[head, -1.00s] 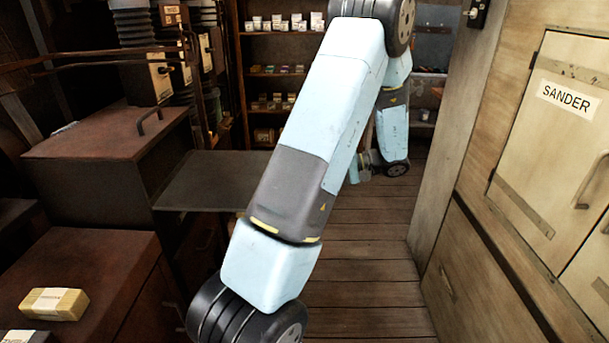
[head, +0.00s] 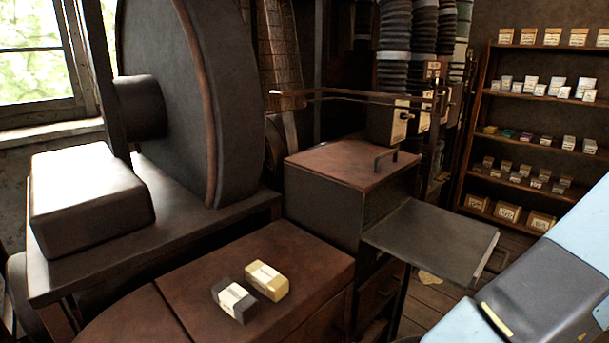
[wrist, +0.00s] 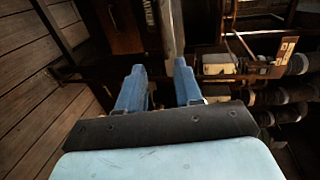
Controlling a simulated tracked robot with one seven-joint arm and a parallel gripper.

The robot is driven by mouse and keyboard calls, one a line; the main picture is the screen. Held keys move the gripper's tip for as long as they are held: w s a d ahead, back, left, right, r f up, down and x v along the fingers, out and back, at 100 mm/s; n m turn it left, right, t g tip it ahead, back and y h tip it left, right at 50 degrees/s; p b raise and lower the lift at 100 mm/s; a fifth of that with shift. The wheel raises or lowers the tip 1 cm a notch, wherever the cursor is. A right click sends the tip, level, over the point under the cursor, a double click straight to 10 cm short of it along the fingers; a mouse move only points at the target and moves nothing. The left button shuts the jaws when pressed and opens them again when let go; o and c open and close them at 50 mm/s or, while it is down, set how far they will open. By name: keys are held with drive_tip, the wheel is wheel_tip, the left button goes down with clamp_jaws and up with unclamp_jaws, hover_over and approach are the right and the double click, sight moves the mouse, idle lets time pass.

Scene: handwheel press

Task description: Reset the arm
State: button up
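My arm (head: 545,285) shows at the lower right of the head view as pale blue and dark grey links. Its end is outside that view. In the wrist view my gripper (wrist: 160,85) has two blue fingers standing apart with a gap between them. Nothing is held between them. A grey post (wrist: 171,30) shows beyond the gap, and I cannot tell how far off it is.
A dark block (head: 234,300) and a yellow block (head: 267,281) lie on the brown bench top (head: 190,285). A large wheel (head: 185,90) stands behind. A grey shelf plate (head: 435,240) juts out beside my arm. A stocked rack (head: 540,105) is at the back right.

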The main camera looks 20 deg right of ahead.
drive_tip(key=w+a+r+n+g, duration=0.3)
drive_tip(key=w+a+r+g, duration=0.25)
drive_tip(key=w+a, duration=0.55)
drive_tip(key=w+a+r+n+g, duration=0.3)
drive_tip(key=w+a+r+g, duration=0.25)
drive_tip(key=w+a, duration=0.55)
drive_tip(key=s+a+r+n+t+h, duration=0.1)
drive_tip(key=s+a+r+n+h, duration=0.1)
drive_tip(key=a, duration=0.7)
drive_tip(key=s+a+r+n+t+h, duration=0.1)
drive_tip(key=s+a+r+n+h, duration=0.1)
drive_tip(key=a, duration=0.7)
drive_tip(key=s+a+r+n+h, duration=0.2)
drive_tip(key=s+a+r+h, duration=0.1)
drive_tip(key=a, duration=0.6)
drive_tip(key=shift+r+n+t, duration=0.3)
drive_tip(key=shift+r+t, duration=0.1)
drive_tip(key=shift+r, duration=0.4)
drive_tip(key=shift+s, duration=0.1)
